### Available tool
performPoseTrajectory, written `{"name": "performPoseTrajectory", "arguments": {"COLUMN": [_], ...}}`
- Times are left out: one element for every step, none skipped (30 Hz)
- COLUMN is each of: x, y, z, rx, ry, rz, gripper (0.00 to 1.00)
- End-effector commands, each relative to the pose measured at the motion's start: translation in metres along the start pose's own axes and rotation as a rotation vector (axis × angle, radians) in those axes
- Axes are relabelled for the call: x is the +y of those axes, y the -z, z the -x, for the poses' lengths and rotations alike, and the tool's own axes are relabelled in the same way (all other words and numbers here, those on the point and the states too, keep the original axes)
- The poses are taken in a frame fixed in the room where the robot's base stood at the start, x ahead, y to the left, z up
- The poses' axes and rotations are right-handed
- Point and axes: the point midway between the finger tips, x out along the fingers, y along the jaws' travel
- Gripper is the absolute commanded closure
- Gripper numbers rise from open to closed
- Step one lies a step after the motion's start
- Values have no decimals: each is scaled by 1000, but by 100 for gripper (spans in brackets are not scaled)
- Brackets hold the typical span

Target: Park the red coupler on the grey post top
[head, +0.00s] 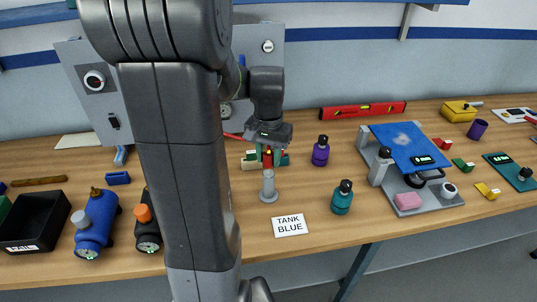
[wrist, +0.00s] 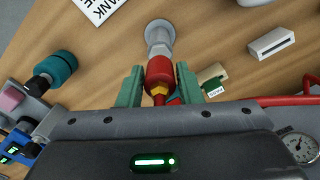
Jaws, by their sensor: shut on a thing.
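The red coupler (wrist: 159,72) with a brass-coloured end is between the green fingers of my gripper (wrist: 159,80) in the wrist view. My gripper is shut on it. In the head view the coupler (head: 267,157) shows small and partly hidden between the fingers of my gripper (head: 267,156). The grey post (head: 269,188) stands upright on the table just below the coupler in that view. In the wrist view the post (wrist: 160,36) lies just beyond the coupler, which covers part of it. I cannot tell whether the coupler touches the post top.
A "TANK BLUE" card (head: 290,225) lies in front of the post. A purple-bodied bottle (head: 320,152) and a teal bottle (head: 342,198) stand to the right. A grey stand with a blue plate (head: 405,145) is farther right. A blue tank (head: 96,222) lies left.

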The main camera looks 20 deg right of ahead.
Motion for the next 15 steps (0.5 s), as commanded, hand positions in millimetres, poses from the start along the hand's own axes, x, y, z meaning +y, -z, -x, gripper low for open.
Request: {"name": "performPoseTrajectory", "arguments": {"x": [0, 0, 0, 0, 0, 0, 0, 0, 0, 0, 0, 0, 0, 0, 0], "y": [0, 0, 0, 0, 0, 0, 0, 0, 0, 0, 0, 0, 0, 0, 0], "z": [-2, -3, -4, -5, -6, -6, -7, -8, -9, -10, -11, -12, -12, -13, -14], "rx": [0, 0, 0, 0, 0, 0, 0, 0, 0, 0, 0, 0, 0, 0, 0], "ry": [0, 0, 0, 0, 0, 0, 0, 0, 0, 0, 0, 0, 0, 0, 0], "rz": [0, 0, 0, 0, 0, 0, 0, 0, 0, 0, 0, 0, 0, 0, 0], "gripper": [100, 100, 100, 100, 100, 100, 100, 100, 100, 100, 100, 100, 100, 100, 100]}}
